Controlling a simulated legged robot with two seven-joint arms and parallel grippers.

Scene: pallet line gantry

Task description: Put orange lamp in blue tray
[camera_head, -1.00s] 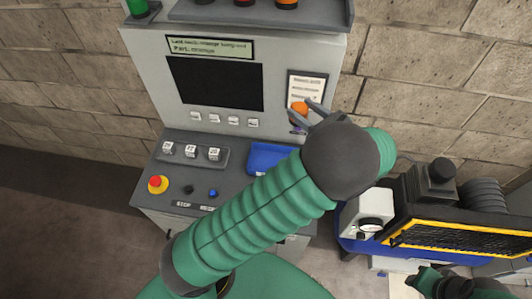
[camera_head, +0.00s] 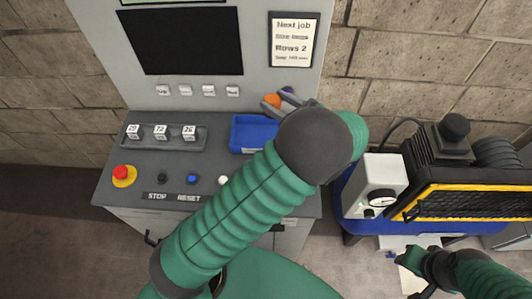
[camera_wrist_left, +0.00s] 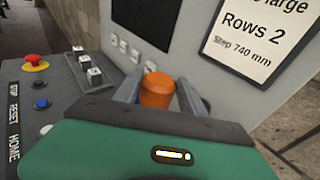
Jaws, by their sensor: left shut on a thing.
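The orange lamp (camera_head: 271,101) is a small rounded orange piece between the fingers of my left gripper (camera_head: 279,100). The gripper is shut on it, above and slightly right of the blue tray (camera_head: 239,133). In the left wrist view, the lamp (camera_wrist_left: 157,90) sits upright between the two grey fingers. The tray lies on the console desk, its right part hidden by my left arm. My right gripper (camera_head: 424,262) is low at the right; its fingers are too small and dark to read.
The console's dark screen (camera_head: 180,40) and job sheet (camera_head: 294,40) are behind the gripper. Number blocks (camera_head: 161,132), a red stop button (camera_head: 121,172) and a blue button (camera_head: 191,179) lie left of the tray. A machine with a yellow-framed grille (camera_head: 470,200) stands at the right.

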